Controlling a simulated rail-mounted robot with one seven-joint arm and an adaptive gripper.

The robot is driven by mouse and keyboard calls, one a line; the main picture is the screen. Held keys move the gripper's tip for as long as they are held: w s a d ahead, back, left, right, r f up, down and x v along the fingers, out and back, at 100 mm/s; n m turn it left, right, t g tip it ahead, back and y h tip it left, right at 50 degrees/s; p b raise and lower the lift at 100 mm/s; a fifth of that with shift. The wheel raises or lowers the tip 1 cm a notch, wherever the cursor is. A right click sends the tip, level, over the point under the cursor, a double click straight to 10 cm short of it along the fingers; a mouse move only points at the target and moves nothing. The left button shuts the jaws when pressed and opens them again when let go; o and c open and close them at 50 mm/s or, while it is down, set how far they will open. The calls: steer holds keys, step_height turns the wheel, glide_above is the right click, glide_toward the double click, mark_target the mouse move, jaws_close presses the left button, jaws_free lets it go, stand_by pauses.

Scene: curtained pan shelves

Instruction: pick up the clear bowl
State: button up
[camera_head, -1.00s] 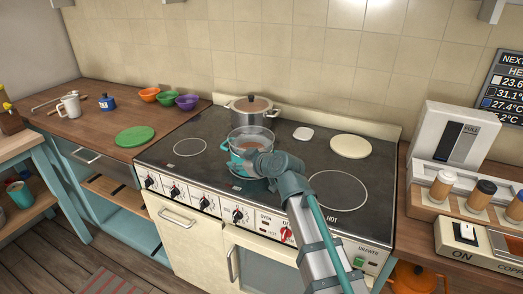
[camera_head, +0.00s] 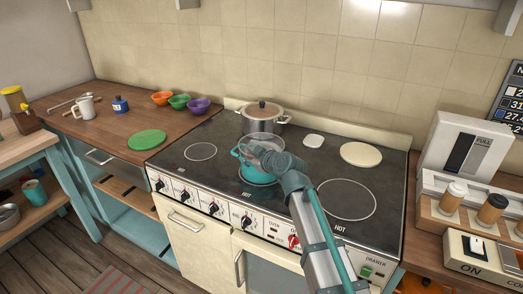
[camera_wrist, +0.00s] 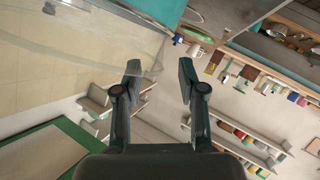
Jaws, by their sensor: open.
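The clear bowl (camera_head: 262,138) is see-through and faint. It shows just above the teal pot (camera_head: 258,176) on the stove, in front of the steel pot; whether it rests on the teal pot is hard to tell. My gripper (camera_head: 252,152) is at the bowl's near side and overlaps it in the head view; contact is unclear. In the wrist view, my gripper (camera_wrist: 160,72) is open with nothing visibly held between its fingers. Clear curved edges, likely the bowl (camera_wrist: 85,45), cross the upper left, with one reaching the left finger.
A lidded steel pot (camera_head: 264,118) stands close behind. A cream disc (camera_head: 361,154) and a small white dish (camera_head: 313,141) lie on the stove (camera_head: 215,180). Orange, green and purple bowls (camera_head: 179,102) and a green disc (camera_head: 147,140) are on the left counter.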

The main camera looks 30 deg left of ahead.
mark_target(247, 154)
steer(key=x, duration=0.2)
steer(key=shift+w+a+p, duration=0.25)
steer(key=shift+p, duration=0.1)
steer(key=shift+w+a+f, duration=0.1)
steer(key=shift+a+f, duration=0.05)
jaws_close()
